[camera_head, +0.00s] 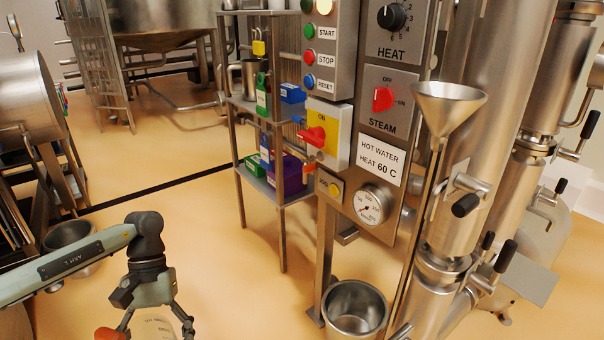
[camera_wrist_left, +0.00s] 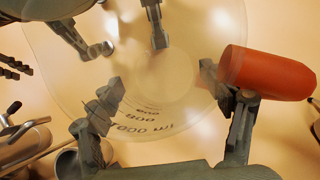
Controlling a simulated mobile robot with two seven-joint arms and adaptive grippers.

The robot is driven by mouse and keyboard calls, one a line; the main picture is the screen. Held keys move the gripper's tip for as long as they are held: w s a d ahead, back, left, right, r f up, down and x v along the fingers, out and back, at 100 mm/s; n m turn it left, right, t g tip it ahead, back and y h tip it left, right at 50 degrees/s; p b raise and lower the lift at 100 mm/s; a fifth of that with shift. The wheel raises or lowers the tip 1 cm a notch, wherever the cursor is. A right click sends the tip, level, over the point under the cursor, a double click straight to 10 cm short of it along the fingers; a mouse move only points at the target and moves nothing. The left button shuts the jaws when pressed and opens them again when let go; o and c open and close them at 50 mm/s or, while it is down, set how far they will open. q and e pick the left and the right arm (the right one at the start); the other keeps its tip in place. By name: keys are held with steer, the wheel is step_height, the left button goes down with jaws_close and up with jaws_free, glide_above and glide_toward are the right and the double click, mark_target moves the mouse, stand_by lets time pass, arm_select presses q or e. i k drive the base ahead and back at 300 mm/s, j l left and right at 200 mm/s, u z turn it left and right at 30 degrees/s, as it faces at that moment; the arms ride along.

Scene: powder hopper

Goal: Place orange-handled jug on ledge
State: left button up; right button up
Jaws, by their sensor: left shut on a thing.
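The jug (camera_head: 154,329) is a clear, see-through vessel at the bottom edge of the head view, partly cut off. Its orange-red handle (camera_head: 110,334) is on its left there. In the left wrist view the jug (camera_wrist_left: 160,85) shows with printed volume marks, and the handle (camera_wrist_left: 270,73) is at the right. My left gripper (camera_head: 158,314) points down over the jug and is shut on it; its fingers also show in the wrist view (camera_wrist_left: 160,78). I cannot tell which surface is the ledge. My right gripper is not in view.
A control panel (camera_head: 392,60) with a steel funnel (camera_head: 447,100) stands at the right. A steel pot (camera_head: 355,308) is below it. A shelf rack (camera_head: 240,140) holding coloured boxes and locks stands mid-view. Another steel vessel (camera_head: 70,234) is at the left. Open floor (camera_head: 230,260) lies between.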

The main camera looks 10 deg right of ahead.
mark_target(532, 281)
steer(key=k+l+z, duration=0.2)
steer(key=l, duration=0.4)
steer(key=l+z, duration=0.15)
steer(key=l, duration=0.45)
steer(key=k+l+z, duration=0.2)
steer(key=l, duration=0.45)
steer(key=l+z, duration=0.1)
steer(key=l, duration=0.35)
steer(key=i+l, duration=0.15)
steer(key=l, duration=0.3)
steer(key=i+l, duration=0.15)
steer(key=l, duration=0.15)
steer(key=i+l+u, duration=0.1)
steer(key=l, duration=0.2)
steer(key=i+l+u, duration=0.1)
steer(key=i+l, duration=0.1)
steer(key=l, duration=0.1)
